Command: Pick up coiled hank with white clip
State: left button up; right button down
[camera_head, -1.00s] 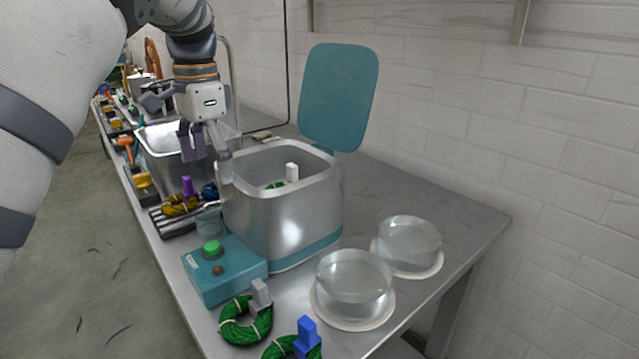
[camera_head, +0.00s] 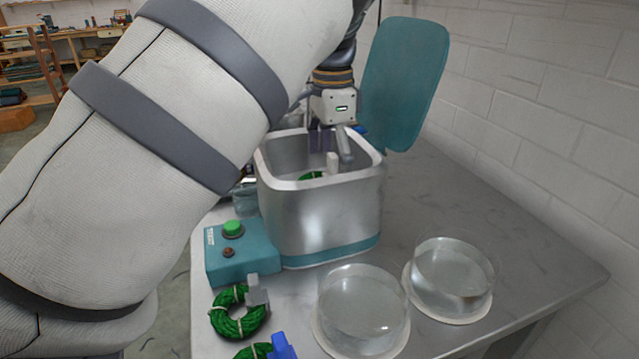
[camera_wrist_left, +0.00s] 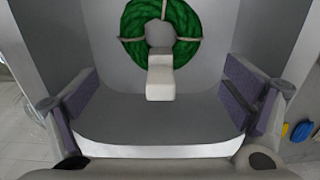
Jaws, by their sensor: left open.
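The green coiled hank with the white clip (camera_wrist_left: 160,80) lies inside the metal vat (camera_head: 325,210). In the head view only a bit of its green wool (camera_head: 311,176) and the upright white clip (camera_head: 332,162) show over the rim. My left gripper (camera_head: 333,158) is over the vat's opening, pointing down, empty and open. In the left wrist view its two padded fingers (camera_wrist_left: 160,105) stand wide apart, left and right, with the clip between them toward the top of the picture. The hank lies beyond the fingertips, apart from them. My right gripper is not in view.
The vat's teal lid (camera_head: 404,85) stands open behind it. A teal box with a green button (camera_head: 240,250) is at its left. A green hank with a grey clip (camera_head: 238,312) and one with a blue clip (camera_head: 257,351) lie in front. Two glass dishes (camera_head: 362,310) (camera_head: 452,279) stand at right.

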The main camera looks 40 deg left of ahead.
aim_at(331, 174)
pick_arm(q)
notch_tip(331, 174, down, 3)
jog(key=shift+f, duration=0.1)
jog(key=shift+c, duration=0.6)
jog(key=c, duration=1.1)
jog(key=shift+r, duration=0.2)
